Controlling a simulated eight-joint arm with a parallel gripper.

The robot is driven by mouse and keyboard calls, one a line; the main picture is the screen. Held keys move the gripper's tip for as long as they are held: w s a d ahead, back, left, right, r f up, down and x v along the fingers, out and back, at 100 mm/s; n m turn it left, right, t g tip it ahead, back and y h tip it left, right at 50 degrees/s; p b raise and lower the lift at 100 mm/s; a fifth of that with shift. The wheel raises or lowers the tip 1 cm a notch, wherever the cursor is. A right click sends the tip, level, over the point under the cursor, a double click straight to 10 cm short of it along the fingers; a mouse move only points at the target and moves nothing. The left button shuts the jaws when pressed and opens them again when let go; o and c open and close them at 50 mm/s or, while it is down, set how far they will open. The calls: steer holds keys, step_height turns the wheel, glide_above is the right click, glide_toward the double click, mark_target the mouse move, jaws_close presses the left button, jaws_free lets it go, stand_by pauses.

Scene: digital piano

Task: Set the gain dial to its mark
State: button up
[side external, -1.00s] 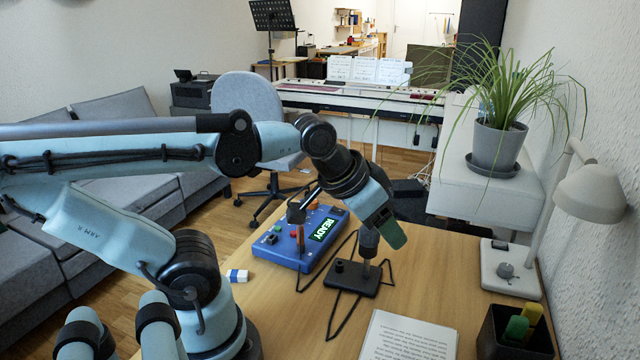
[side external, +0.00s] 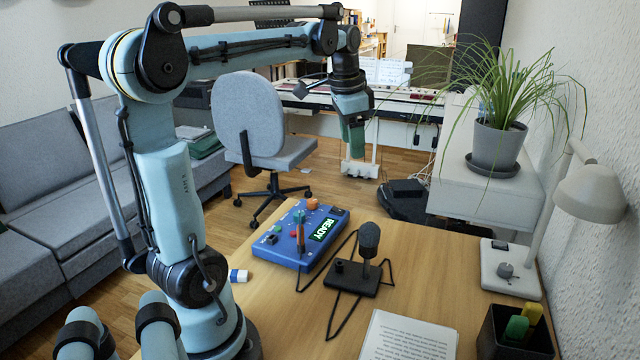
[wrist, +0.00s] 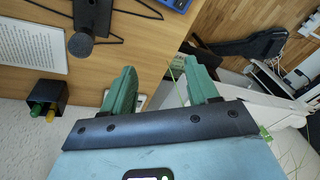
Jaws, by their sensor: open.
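The blue control box (side external: 283,252) lies on the desk with a lit screen reading READY (side external: 324,229). It carries an orange knob (side external: 312,204) near its far edge, small buttons and an upright stick (side external: 300,236). I cannot tell which control is the gain dial, and its mark is too small to see. My gripper (side external: 356,140) hangs above and beyond the box in the side view, touching nothing. In the wrist view my gripper (wrist: 163,86) has its green fingers apart, with nothing between them. Only an edge of the blue box (wrist: 174,4) shows there, at the top.
A microphone (side external: 369,240) on a dark base stands right of the box, with cables around it. A white eraser with a blue end (side external: 238,276), a printed sheet (side external: 410,338), a pen cup (side external: 514,338) and a lamp (side external: 590,193) are on the desk. A chair (side external: 250,110) stands behind.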

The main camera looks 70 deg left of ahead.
steer(key=s+a+f+m+g+h, duration=0.1)
steer(key=s+a+f+g, duration=0.15)
steer(key=a, duration=1.15)
glide_toward(312, 201)
steer(key=f, duration=0.8)
steer(key=shift+s+a+f, duration=0.15)
steer(key=shift+a+f, duration=0.05)
steer(key=shift+f, duration=0.15)
steer(key=c, duration=1)
steer(key=shift+c, duration=0.2)
